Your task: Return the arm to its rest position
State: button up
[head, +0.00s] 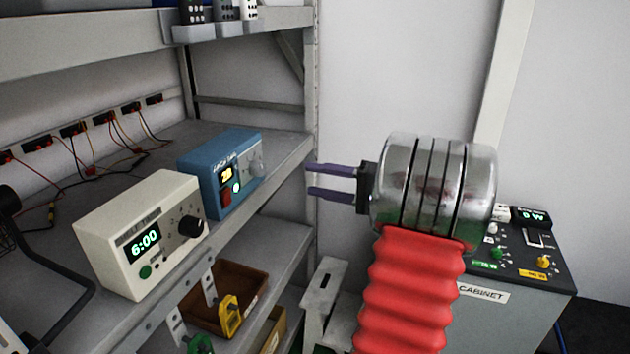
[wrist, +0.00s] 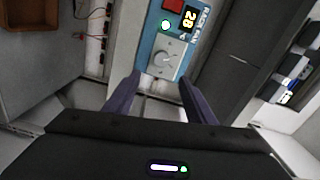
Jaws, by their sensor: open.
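My gripper (head: 331,182) is open and empty in the head view, its two purple-grey fingers pointing left toward the rack. The red bellows and the metal wrist housing of my arm show at the centre right of the head view.
A cream timer box (head: 150,235) reading 6:00 stands on the same shelf (head: 75,172). A brown bin (head: 240,290) sits on the lower shelf. A grey cabinet (head: 510,310) with a control panel stands behind my arm at right. Bare wall lies behind the gripper.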

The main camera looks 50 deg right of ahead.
dwell(0.5)
jog(key=s+a+f+m+g, duration=0.2)
jog(key=a+f+m+g, duration=0.15)
jog(key=f, duration=0.55)
jog(key=s+a+f+n+g+h, duration=0.1)
jog(key=s+a+f+g, duration=0.2)
jog(key=a, duration=0.4)
jog(key=s+a+f+n+g, duration=0.1)
jog(key=a+f+n+g, duration=0.15)
jog(key=a+g, duration=0.35)
jog(key=s+a+r+n+h, duration=0.1)
jog(key=a+n, duration=0.3)
jog(key=a, duration=0.4)
jog(key=s+a+r+n+h, duration=0.2)
jog(key=a+r+n, duration=0.2)
jog(key=a, duration=0.5)
jog(key=s+a+r+n+t+h, duration=0.1)
jog(key=a+n, duration=0.3)
jog(key=a, duration=0.4)
jog(key=shift+s+a+r+h, duration=0.2)
jog(key=shift+s+r+h, duration=0.4)
jog(key=shift+r, duration=0.1)
jog(key=shift+c, duration=0.4)
